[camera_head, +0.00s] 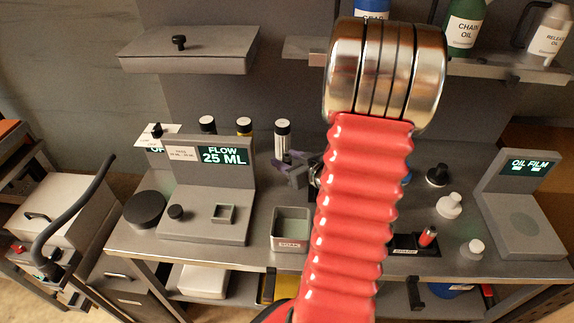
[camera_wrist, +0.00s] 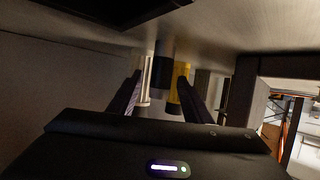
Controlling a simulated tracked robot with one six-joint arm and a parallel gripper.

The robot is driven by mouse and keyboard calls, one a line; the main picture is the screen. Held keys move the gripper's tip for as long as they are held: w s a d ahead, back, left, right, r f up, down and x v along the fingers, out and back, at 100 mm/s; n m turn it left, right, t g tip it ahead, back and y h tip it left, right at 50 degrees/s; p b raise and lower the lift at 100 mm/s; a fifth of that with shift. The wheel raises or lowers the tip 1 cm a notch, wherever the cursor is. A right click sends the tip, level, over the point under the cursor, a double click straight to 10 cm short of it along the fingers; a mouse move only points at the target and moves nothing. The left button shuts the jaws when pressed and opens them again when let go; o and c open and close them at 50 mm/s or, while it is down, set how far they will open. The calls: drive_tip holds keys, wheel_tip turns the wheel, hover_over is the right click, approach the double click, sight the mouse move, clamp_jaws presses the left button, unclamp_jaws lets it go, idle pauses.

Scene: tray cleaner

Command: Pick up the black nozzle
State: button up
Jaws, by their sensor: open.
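The black nozzle (camera_head: 437,174) appears to be the small dark conical piece standing on the bench, right of my red arm. I do not make it out in the wrist view. My gripper (camera_head: 291,172) is left of the arm, mostly hidden behind it, above the bench and well apart from that piece. In the wrist view my gripper (camera_wrist: 158,92) shows two dark fingers spread apart. A pale bottle and a yellow bottle appear beyond and between them, and I see nothing held.
Two white nozzles (camera_head: 449,205) (camera_head: 473,248) stand near the black one. A grey bin (camera_head: 290,229), a FLOW 25 ML station (camera_head: 208,190) and an OIL FILM station (camera_head: 520,205) are on the bench. A white bottle (camera_head: 283,140) stands behind my gripper. A shelf (camera_head: 490,66) overhangs the back.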

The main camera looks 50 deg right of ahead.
sight(287, 155)
drive_tip(key=shift+c, duration=0.3)
clamp_jaws()
idle(0.3)
drive_tip(key=shift+r, duration=5)
